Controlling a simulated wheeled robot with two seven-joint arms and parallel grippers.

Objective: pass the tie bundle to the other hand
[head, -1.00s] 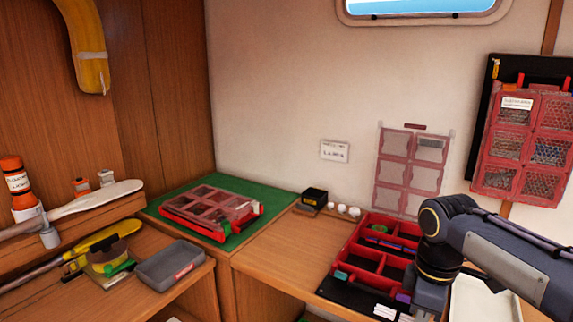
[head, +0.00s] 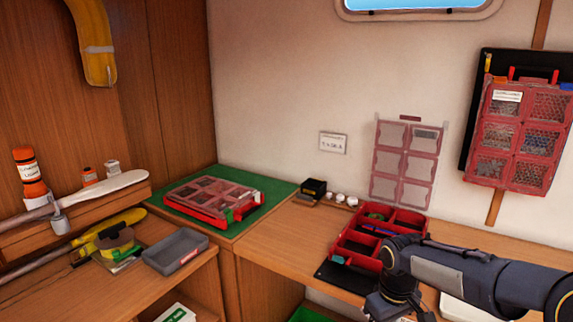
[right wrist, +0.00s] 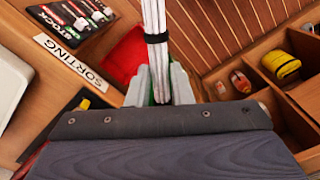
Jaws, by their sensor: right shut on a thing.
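The tie bundle (right wrist: 155,42) is a sheaf of thin white strips with a black band around it. In the right wrist view it stands up between the grey fingers of my right gripper (right wrist: 158,88), which is shut on it. Its lower end is hidden behind the gripper body. In the head view my right arm comes in from the right and bends down at the bottom edge; the gripper and bundle do not show there. My left gripper is in neither view.
An open red organiser box (head: 348,246) with a clear lid stands on the bench beside my right arm. A closed red case (head: 213,199) lies on a green mat (head: 272,188). A grey tray (head: 175,251) sits at left. The right wrist view shows a "SORTING" label (right wrist: 73,62).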

